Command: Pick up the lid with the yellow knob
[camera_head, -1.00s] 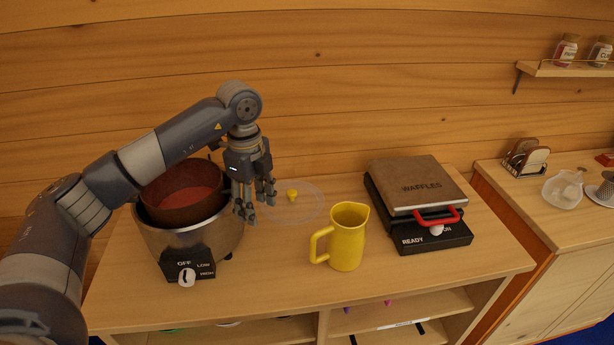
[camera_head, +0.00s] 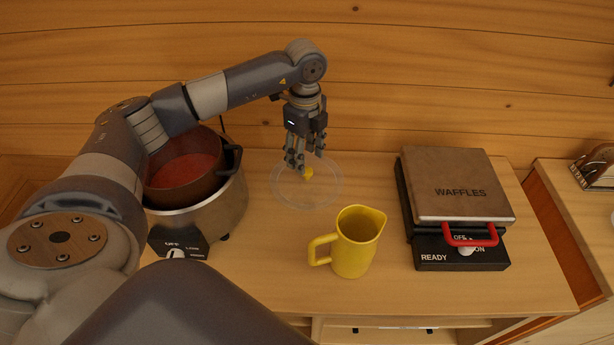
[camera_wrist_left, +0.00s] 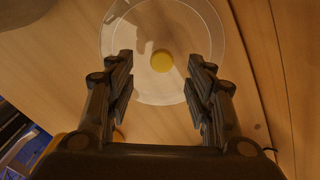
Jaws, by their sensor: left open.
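The clear round lid (camera_head: 283,190) lies flat on the wooden counter, between the slow cooker and the yellow jug. Its yellow knob (camera_head: 308,172) stands at its middle. My left gripper (camera_head: 301,170) is open and points down over the lid, its fingers close by the knob and partly in front of it. In the left wrist view, the lid (camera_wrist_left: 113,22) shows with its yellow knob (camera_wrist_left: 162,61) just ahead of the gap between the open fingers (camera_wrist_left: 160,85). Nothing is between the fingertips. My right gripper is not in view.
A slow cooker (camera_head: 236,205) with a brown pot (camera_head: 160,198) of red contents stands left of the lid. A yellow jug (camera_head: 352,250) stands in front of it to the right. A waffle maker (camera_head: 462,180) with a red handle sits further right. A wooden wall rises behind.

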